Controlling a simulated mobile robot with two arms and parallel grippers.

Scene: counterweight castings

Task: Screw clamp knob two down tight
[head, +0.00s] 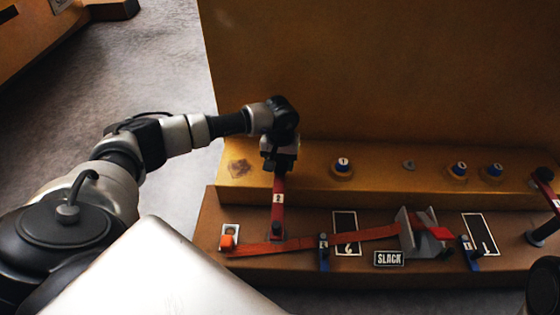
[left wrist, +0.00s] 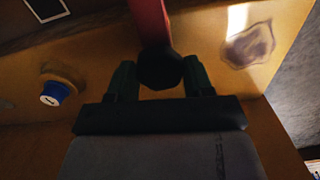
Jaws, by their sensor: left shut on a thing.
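Clamp two is a red bar (head: 279,188) with a white "2" label, running from the upper ledge down to a dark post on the lower step. My left gripper (head: 280,162) is at the bar's upper end and hides the knob there in the head view. In the left wrist view, the black clamp knob (left wrist: 160,68) sits between the two fingers of my left gripper (left wrist: 162,82), which is shut on it. The red bar (left wrist: 150,22) extends beyond the knob. How tight the knob is cannot be told. My right gripper is not in view.
An orange strap (head: 372,235) runs along the lower step from an orange-and-white fitting (head: 228,238) to a grey ratchet (head: 420,236), near a "SLACK" plate (head: 389,258). Blue-capped knobs (head: 342,165) stand on the ledge. Another red clamp (head: 549,195) is at the right. A tall brown wall (head: 380,70) rises behind.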

